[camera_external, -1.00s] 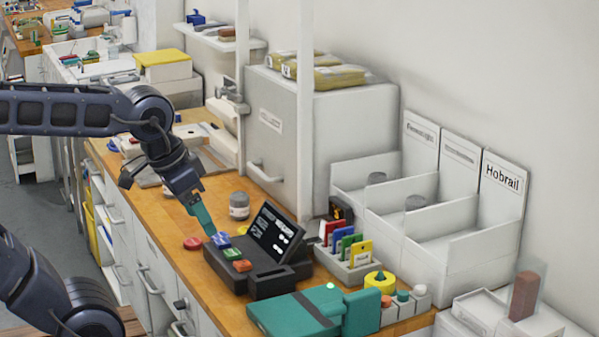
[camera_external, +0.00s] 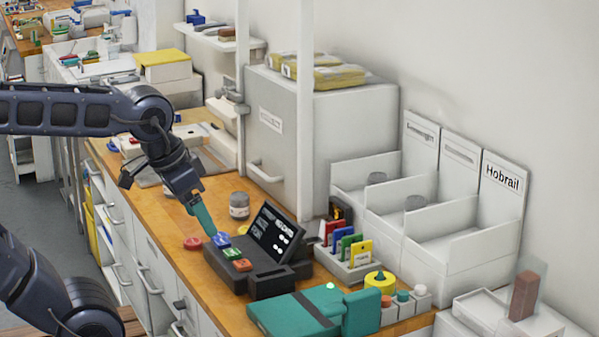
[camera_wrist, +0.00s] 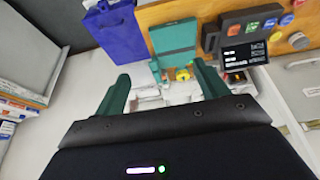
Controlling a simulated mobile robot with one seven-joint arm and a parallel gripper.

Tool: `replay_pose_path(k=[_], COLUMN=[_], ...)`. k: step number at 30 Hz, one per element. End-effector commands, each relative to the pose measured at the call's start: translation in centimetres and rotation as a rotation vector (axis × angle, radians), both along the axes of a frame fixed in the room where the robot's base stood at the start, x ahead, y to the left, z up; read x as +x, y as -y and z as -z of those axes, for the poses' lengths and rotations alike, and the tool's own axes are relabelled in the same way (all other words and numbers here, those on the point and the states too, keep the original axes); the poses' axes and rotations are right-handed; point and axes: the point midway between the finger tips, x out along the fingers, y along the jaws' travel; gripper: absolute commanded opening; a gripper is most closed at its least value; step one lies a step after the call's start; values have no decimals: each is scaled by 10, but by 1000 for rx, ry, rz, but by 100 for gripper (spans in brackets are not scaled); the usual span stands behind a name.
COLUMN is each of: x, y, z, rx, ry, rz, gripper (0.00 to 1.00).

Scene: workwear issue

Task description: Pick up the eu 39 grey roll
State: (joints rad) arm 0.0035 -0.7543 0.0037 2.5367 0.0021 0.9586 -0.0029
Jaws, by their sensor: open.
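I cannot read a size on either, so I cannot tell which is EU 39. My gripper (camera_external: 211,232) has teal fingers and points down at the blue key of a black terminal (camera_external: 262,245), well left of the bins. In the wrist view my gripper (camera_wrist: 163,88) has its two fingers wide apart with nothing held between them. No grey roll can be made out clearly there.
A grey jar (camera_external: 239,206) and a red button (camera_external: 193,243) stand near the terminal. A card holder (camera_external: 348,262) and a teal folder (camera_external: 300,315) lie to its right. A blue bag (camera_wrist: 113,32) shows in the wrist view.

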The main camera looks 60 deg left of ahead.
Motion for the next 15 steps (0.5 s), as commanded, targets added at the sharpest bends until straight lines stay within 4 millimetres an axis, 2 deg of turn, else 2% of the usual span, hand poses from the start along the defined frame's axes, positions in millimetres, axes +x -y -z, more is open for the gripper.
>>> replay_pose_path(k=[5, 11, 15], x=[14, 59, 93], y=[-6, -27, -49], z=[-7, -26, -37], rx=[-19, -80, -128], ry=[-13, -51, -79], rz=[-54, -228, -366], gripper=[73, 73, 73])
